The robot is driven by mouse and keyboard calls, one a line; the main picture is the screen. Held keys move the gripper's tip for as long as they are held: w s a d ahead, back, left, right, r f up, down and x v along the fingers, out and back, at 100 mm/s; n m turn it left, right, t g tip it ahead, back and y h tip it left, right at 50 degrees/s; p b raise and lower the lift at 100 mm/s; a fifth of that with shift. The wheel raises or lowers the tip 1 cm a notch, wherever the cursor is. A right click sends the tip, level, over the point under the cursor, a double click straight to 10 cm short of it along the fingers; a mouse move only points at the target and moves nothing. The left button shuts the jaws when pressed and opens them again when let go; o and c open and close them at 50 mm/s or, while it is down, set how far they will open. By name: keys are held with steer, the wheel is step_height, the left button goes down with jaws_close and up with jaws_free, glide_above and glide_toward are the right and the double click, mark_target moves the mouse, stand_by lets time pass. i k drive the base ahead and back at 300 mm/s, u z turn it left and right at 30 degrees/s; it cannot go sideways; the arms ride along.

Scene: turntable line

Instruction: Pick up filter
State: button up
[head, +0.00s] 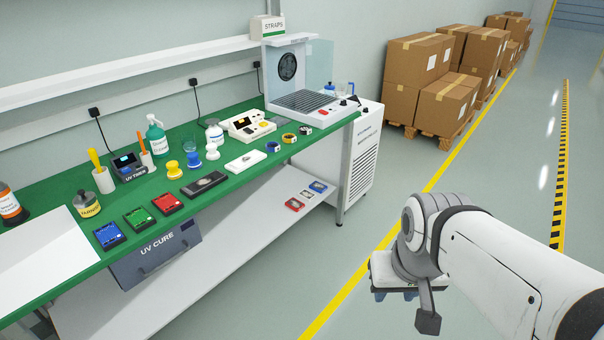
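No object in the head view is clearly marked as the filter, so I cannot tell which one it is. A white flat rectangular piece (245,161) lies on the green bench top (60,204) near its front edge. A dark flat cartridge-like piece (204,184) lies to its left. A white booth with a round black fan (287,66) and a grated bed (304,101) stands at the bench's right end. My gripper (395,294) hangs over the floor right of the bench, away from all objects. Its fingers are small and partly hidden; nothing shows held.
Blue, green and red trays (138,217), yellow and white spools (173,170), tape rolls (289,138) and bottles (156,135) crowd the bench. Small packs (295,204) lie on the lower shelf (262,220). Stacked cartons (415,78) stand behind. The floor around my arm is clear.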

mark_target(293, 203)
steer(key=u, duration=0.05)
steer(key=i, duration=1)
steer(key=z, duration=0.05)
